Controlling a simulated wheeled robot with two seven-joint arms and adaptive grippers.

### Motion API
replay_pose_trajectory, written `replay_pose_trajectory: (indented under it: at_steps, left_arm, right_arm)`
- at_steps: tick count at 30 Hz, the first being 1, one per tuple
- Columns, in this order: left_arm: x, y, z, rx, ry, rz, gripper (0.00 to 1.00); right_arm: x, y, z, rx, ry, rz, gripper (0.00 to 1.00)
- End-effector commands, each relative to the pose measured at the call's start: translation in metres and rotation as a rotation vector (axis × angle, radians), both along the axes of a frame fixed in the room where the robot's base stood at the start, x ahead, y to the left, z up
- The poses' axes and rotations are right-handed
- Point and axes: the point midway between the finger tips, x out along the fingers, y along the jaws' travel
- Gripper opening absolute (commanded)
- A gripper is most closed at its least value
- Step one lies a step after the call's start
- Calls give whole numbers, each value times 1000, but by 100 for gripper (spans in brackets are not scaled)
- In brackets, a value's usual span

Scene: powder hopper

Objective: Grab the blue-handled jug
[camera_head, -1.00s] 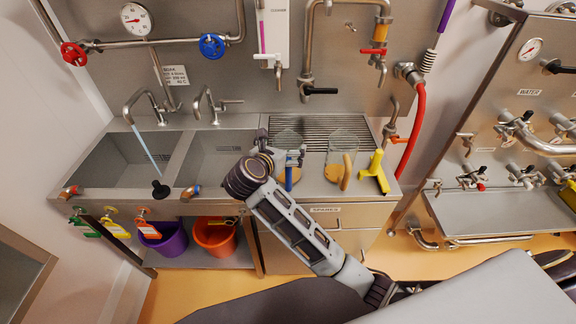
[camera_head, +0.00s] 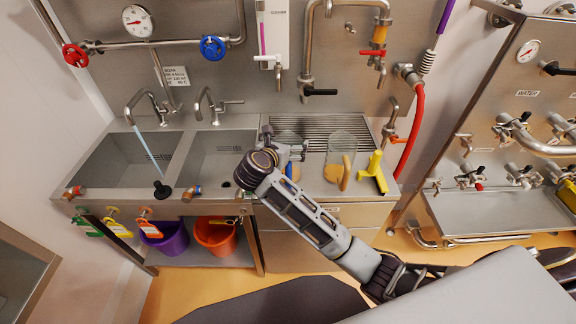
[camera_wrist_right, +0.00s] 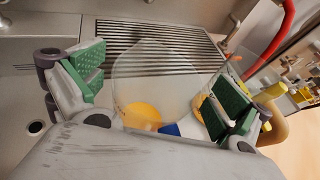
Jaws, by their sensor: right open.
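The blue-handled jug (camera_head: 289,138) is a clear vessel with yellow-orange contents, standing by the drain grating behind my right gripper. Its blue handle (camera_head: 289,171) is partly covered by the gripper. In the right wrist view the clear jug (camera_wrist_right: 150,75) shows between the two green-padded fingers, with a bit of its blue handle (camera_wrist_right: 172,129) low in the middle. My right gripper (camera_head: 285,151) is open, and the wrist view shows its fingers (camera_wrist_right: 157,88) spread to both sides of the jug. Whether a finger touches it, I cannot tell. My left gripper is out of view.
A second clear jug with a tan handle (camera_head: 346,172) stands close on the right. A yellow tool (camera_head: 375,172) lies beyond it. Two sink basins (camera_head: 125,160) lie to the left. A red hose (camera_head: 416,125) hangs at the right.

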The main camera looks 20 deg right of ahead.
Motion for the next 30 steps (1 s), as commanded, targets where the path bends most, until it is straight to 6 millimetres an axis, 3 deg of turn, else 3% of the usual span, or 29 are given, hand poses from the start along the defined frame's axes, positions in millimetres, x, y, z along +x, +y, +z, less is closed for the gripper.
replay_pose_trajectory:
  at_steps: [7, 22, 30]
  left_arm:
    - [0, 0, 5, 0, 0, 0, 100]
    - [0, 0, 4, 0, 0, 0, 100]
    - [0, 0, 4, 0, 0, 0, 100]
  right_arm:
    - [12, -9, -7, -2, 1, 0, 100]
    - [12, -10, -8, 0, 1, 0, 100]
    - [12, -10, -8, 0, 1, 0, 65]
